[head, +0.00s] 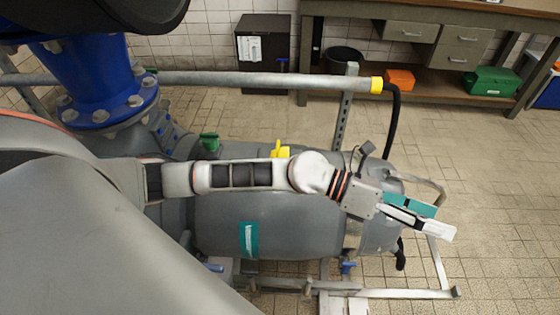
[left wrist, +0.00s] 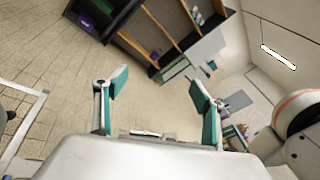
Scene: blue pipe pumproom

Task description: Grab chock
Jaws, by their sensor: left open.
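My left gripper (head: 432,218) reaches out over the right end of a grey tank in the head view. In the left wrist view its two teal-padded fingers stand wide apart (left wrist: 158,90), with nothing between them but floor behind. I cannot make out a thing that is surely the chock. A small yellow piece (head: 280,150) with an upright tab shows on top of the tank, just behind my left forearm, which may hide part of it. The gripper is well to the right of this piece. My right gripper is not in view.
The grey tank (head: 290,225) and a horizontal pipe (head: 255,79) with a black hose (head: 393,120) lie around the arm. A low metal frame (head: 400,294) is below. A workbench (head: 345,80) stands at the back. The tiled floor at right is clear.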

